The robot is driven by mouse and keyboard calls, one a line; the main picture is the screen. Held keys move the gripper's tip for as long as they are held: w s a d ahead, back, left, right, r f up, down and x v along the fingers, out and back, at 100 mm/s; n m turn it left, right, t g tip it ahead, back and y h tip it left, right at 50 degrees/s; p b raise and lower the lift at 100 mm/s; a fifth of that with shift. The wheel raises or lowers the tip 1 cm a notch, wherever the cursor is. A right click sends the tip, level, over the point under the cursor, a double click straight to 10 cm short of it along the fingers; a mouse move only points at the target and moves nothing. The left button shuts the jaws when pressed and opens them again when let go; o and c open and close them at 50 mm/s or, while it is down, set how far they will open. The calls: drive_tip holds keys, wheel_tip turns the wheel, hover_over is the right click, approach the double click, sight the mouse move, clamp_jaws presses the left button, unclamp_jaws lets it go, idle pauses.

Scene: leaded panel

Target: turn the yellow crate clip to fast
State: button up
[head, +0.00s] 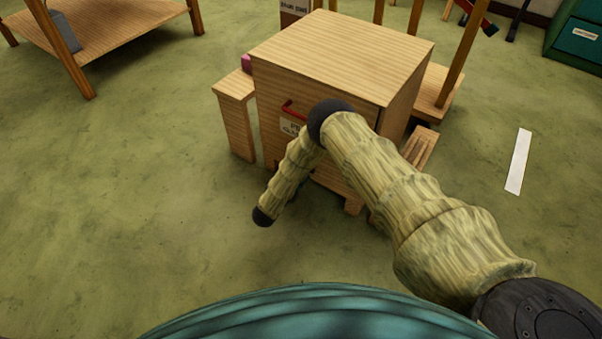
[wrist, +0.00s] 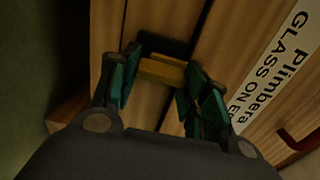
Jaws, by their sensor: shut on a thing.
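The yellow crate clip (wrist: 162,71) is a short bar on the front of the wooden crate (head: 340,58). In the wrist view it lies across a dark seam between boards, beside a dark piece. My gripper (wrist: 156,84) has its teal fingers on either side of the clip and is shut on it. I cannot read from this view whether the clip's position is fast or loose. In the head view my arm hides the clip and most of the gripper.
The crate front has a red handle (head: 292,110) and a white label (wrist: 275,70). A small wooden stand (head: 236,110) is at the crate's left. A wooden table (head: 120,30) stands at the back left and a teal cabinet (head: 580,35) at the back right. Green floor at the left is clear.

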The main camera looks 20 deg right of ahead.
drive_tip(key=o, duration=1)
drive_tip(key=v, duration=1.2)
